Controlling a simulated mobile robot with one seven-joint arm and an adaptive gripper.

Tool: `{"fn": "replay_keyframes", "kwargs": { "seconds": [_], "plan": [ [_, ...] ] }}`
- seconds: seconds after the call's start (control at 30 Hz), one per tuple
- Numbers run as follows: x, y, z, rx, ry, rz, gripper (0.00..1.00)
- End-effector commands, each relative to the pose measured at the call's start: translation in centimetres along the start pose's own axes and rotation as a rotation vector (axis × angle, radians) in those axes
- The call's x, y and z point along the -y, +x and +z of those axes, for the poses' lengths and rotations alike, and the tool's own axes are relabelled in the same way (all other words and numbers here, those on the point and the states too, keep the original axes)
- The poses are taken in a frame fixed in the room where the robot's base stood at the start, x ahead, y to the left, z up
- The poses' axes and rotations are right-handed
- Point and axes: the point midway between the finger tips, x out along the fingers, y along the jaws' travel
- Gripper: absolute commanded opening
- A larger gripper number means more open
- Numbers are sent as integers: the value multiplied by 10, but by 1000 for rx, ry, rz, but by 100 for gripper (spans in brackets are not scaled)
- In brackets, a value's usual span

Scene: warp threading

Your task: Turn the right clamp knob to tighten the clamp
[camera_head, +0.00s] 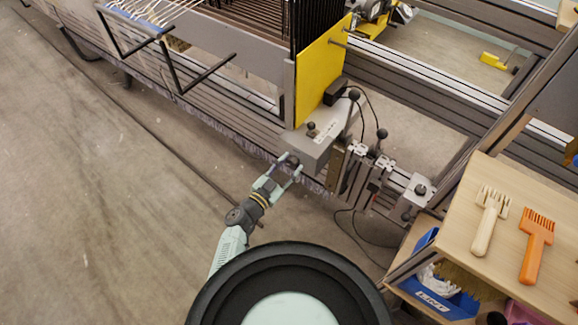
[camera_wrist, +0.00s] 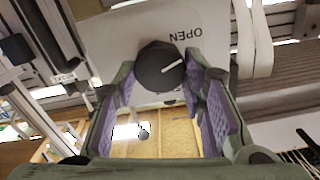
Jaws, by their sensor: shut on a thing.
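The right clamp knob (camera_wrist: 160,66) is round and black with a white pointer line, set on a grey-white face. The word OPEN shows upside down beside it in the wrist view. The pointer line slants toward that word. My gripper (camera_wrist: 160,78) has its purple-padded fingers on either side of the knob and is shut on it. In the head view my gripper (camera_head: 288,167) reaches the front face of the grey clamp housing (camera_head: 318,138), below the yellow panel (camera_head: 322,65). The knob is mostly hidden there by the fingers.
A wooden-topped cart at right (camera_head: 510,235) carries a cream comb (camera_head: 489,220) and an orange comb (camera_head: 536,245). A blue bin (camera_head: 446,302) sits below. Black-knobbed levers and cables stand right of the housing. The floor (camera_head: 120,200) at left is clear.

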Motion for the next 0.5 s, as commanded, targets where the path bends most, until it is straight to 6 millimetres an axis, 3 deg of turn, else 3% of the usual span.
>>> {"fn": "replay_keyframes", "kwargs": {
  "seconds": [0.23,0.5],
  "plan": [
    [0,0,0,0,0,-1,10],
    [0,0,1,0,29,-1,10]
  ]
}}
